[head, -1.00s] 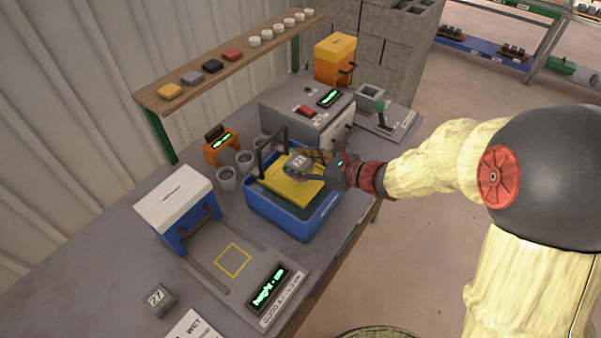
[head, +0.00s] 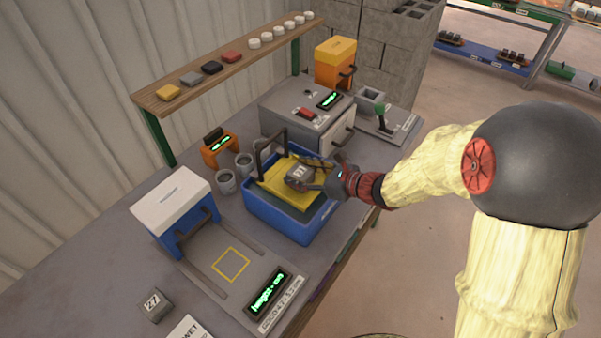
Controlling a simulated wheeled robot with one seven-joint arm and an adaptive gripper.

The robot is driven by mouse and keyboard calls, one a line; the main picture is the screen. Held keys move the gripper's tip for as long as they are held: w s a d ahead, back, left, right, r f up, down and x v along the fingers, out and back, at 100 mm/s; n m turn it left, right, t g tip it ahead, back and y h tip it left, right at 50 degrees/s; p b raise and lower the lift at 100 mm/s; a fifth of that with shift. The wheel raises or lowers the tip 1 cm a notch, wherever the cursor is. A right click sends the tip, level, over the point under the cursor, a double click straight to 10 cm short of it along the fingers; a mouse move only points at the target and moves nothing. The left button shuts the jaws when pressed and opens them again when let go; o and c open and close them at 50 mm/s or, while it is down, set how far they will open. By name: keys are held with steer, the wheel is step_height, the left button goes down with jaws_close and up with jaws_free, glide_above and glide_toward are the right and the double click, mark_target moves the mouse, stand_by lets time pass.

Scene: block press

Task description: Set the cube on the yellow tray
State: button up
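The grey numbered cube (head: 299,174) is at the yellow tray (head: 276,187), over its upper right part. It looks seated on the tray, but I cannot make out the contact under it. The yellow tray lies tilted in a blue tub (head: 288,222) with a black handle. My gripper (head: 314,179) reaches in from the right, with its fingers at the cube's right side. The fingers are small and partly hidden, so I cannot tell whether they still grip the cube.
A second grey cube marked 27 (head: 155,305) lies at the bench's front left. A blue press with a white top (head: 174,200) stands left of the tub. Grey cups (head: 244,162) and an orange display (head: 220,147) stand behind. A grey machine (head: 305,112) is at the back.

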steer(key=shift+o, duration=1.4)
steer(key=shift+r, duration=0.2)
steer(key=p+v, duration=0.4)
steer(key=v, duration=0.8)
steer(key=s+a+r+n+g+h, duration=0.2)
steer(key=s+r+n+g, duration=0.1)
steer(key=s+n, duration=0.5)
steer(key=s+a+r+n+g+h, duration=0.1)
steer(key=s+r+n+g+h, duration=0.15)
steer(key=s+n, duration=0.5)
steer(key=s+d+r+n+t+h, duration=0.1)
steer(key=s+d+r+n+h, duration=0.1)
steer(key=d+n, duration=0.3)
steer(key=s+d+r+n+t+h, duration=0.1)
steer(key=s+d+r+n+h, duration=0.2)
steer(key=d+r+n+h, duration=0.1)
steer(key=shift+s+d+r+n+t, duration=0.15)
steer(key=shift+d+r+n+t, duration=0.2)
steer(key=shift+d+n, duration=0.35)
